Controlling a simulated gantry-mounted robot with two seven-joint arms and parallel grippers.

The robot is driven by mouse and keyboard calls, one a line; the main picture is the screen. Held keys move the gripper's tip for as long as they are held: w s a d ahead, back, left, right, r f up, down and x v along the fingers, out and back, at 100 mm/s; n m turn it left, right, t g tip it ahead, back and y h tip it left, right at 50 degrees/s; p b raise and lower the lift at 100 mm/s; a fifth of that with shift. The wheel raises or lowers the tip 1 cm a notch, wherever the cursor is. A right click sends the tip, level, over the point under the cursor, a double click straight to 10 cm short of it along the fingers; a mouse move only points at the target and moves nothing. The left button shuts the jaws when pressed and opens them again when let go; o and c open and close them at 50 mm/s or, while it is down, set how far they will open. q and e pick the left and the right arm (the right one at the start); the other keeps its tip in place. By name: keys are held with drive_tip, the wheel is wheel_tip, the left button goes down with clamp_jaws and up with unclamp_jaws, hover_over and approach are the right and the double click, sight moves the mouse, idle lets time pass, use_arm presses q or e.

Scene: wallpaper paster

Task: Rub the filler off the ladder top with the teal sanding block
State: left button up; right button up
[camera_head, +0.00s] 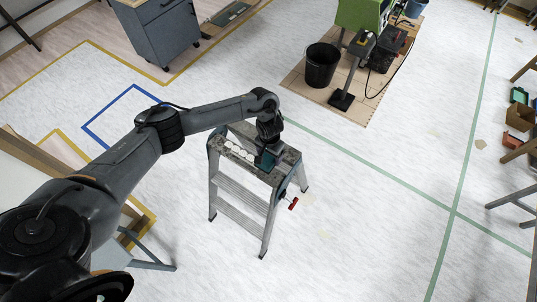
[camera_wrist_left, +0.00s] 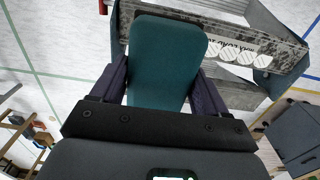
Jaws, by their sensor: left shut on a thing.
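The ladder top (camera_head: 287,160) is a speckled grey board on a grey stepladder (camera_head: 238,192) in the middle of the head view. A row of several pale round filler patches (camera_head: 238,151) lies along its left part; they also show in the left wrist view (camera_wrist_left: 228,53). My left gripper (camera_head: 267,153) is over the right part of the ladder top, shut on the teal sanding block (camera_wrist_left: 168,55), its fingers on either side. The block is beside the row of patches. I cannot tell whether it touches the board. My right gripper is not in view.
A red-handled tool (camera_head: 293,203) hangs at the ladder's right side. A black bucket (camera_head: 321,66) and a green machine (camera_head: 360,14) stand on a wooden board behind. A grey cabinet (camera_head: 160,35) stands at the back left. The floor right of the ladder is mostly clear.

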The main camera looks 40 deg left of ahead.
sight(270, 160)
use_arm(q)
drive_tip(key=shift+r+p, duration=0.2)
drive_tip(key=shift+p, duration=0.55)
wheel_tip(270, 160, down, 4)
drive_tip(key=shift+f+b, duration=0.15)
drive_tip(key=shift+b, duration=1.1)
drive_tip(key=shift+f+b, duration=0.65)
drive_tip(key=shift+f, duration=0.65)
